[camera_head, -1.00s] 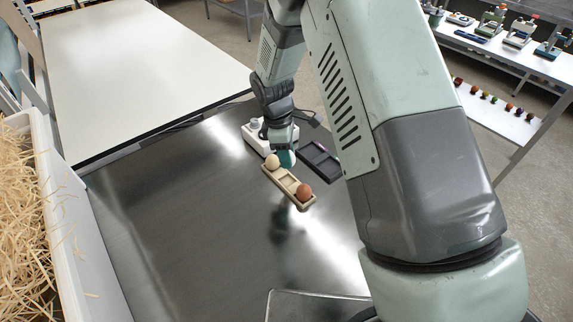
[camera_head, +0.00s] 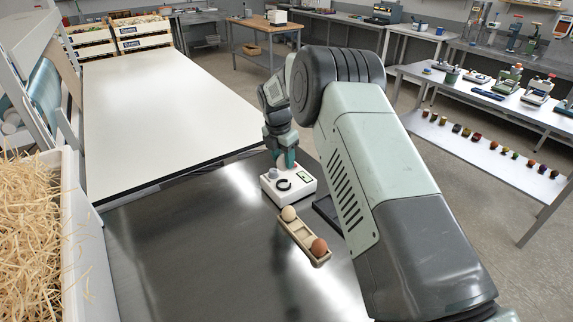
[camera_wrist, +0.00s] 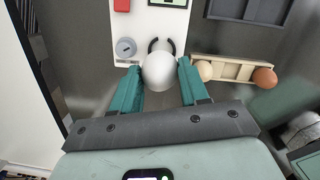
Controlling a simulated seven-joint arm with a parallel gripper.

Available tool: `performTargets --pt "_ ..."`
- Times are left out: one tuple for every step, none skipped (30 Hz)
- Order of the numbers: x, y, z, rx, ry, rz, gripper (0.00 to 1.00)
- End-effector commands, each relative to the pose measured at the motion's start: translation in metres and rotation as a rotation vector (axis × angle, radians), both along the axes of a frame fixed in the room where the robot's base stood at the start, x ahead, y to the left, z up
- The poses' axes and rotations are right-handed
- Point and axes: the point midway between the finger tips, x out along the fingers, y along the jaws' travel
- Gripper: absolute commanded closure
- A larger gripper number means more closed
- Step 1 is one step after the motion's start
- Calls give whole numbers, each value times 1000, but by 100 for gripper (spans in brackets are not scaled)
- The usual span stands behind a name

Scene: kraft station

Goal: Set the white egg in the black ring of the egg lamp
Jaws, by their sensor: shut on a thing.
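A white egg (camera_wrist: 158,71) is between the two teal fingers of my gripper (camera_wrist: 160,78) in the wrist view. The egg lamp (camera_wrist: 125,25) is a white box with a dial, a red part and a small screen. Its black ring (camera_wrist: 161,45) shows just past the egg, which covers the ring's near part in that view. In the head view my gripper (camera_head: 285,161) is above the far part of the egg lamp (camera_head: 279,196), and the black ring (camera_head: 283,184) shows in front of it. I cannot make out the held egg there.
A beige egg tray (camera_head: 303,237) beside the lamp holds a cream egg (camera_head: 289,213) and a brown egg (camera_head: 319,246), with an empty slot between. A dark tray (camera_wrist: 247,10) lies beyond it. The dark metal tabletop (camera_head: 190,240) is clear at left.

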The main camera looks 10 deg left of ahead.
Motion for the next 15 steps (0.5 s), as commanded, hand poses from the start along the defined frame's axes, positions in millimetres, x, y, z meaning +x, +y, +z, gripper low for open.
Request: performTargets --pt "0 0 -1 0 0 3 73" --pt "0 0 -2 0 1 3 73" --pt "0 0 -4 -1 2 3 73" --pt "0 0 -6 -1 1 2 73" --pt "0 0 -7 -1 1 2 73" --pt "0 0 -10 -1 2 2 73" --pt "-1 0 -12 -1 2 2 73" --pt "-1 0 -15 -1 2 2 73" --pt "-1 0 -18 -1 1 2 73" --pt "-1 0 -20 -1 1 2 73" --pt "-1 0 -23 -1 1 2 73" --pt "-1 0 -27 -1 2 2 73" --pt "-1 0 -30 -1 2 1 73" --pt "-1 0 -33 -1 2 1 73" --pt "-1 0 -37 -1 2 1 73"
